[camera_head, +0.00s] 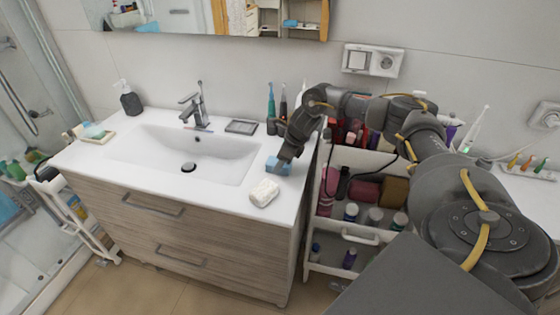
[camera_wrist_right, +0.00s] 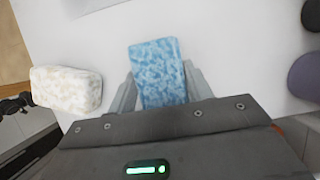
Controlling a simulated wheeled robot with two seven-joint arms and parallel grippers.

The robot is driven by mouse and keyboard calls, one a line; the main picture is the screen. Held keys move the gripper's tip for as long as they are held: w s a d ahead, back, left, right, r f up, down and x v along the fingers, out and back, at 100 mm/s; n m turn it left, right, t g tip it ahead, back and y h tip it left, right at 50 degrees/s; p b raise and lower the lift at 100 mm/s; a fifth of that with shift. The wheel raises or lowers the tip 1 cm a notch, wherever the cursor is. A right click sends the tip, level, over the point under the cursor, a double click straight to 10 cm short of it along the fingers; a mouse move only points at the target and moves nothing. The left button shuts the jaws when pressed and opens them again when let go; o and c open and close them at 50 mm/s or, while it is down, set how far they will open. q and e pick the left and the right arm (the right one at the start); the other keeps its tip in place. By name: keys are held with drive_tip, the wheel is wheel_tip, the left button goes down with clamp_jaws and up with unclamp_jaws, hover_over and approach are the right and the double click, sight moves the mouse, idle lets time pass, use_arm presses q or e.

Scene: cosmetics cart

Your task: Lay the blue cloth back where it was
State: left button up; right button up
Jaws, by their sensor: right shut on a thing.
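The blue cloth (camera_head: 278,166) is a small folded block at the right end of the white sink counter. In the right wrist view the blue cloth (camera_wrist_right: 160,72) is mottled blue and white and sits between the two fingers. My right gripper (camera_head: 284,158) reaches down from the right and is shut on the cloth. It also shows in the right wrist view (camera_wrist_right: 160,90). Whether the cloth touches the counter or is just above it, I cannot tell. My left gripper is not in view.
A white folded cloth (camera_head: 264,193) lies just in front of the blue one. A grey dish (camera_head: 241,127), toothbrushes (camera_head: 271,104) and the faucet (camera_head: 195,106) stand behind. The sink basin (camera_head: 185,155) is to the left, a cosmetics cart (camera_head: 355,235) to the right.

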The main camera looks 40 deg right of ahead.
drive_tip(key=o, duration=0.9)
drive_tip(key=shift+f, duration=0.15)
drive_tip(key=shift+r, duration=0.3)
drive_tip(key=shift+d+r, duration=0.15)
drive_tip(key=shift+r, duration=0.05)
drive_tip(key=b+v, duration=0.2)
drive_tip(key=v, duration=0.9)
drive_tip(key=shift+s+r, duration=0.1)
drive_tip(key=shift+r, duration=0.1)
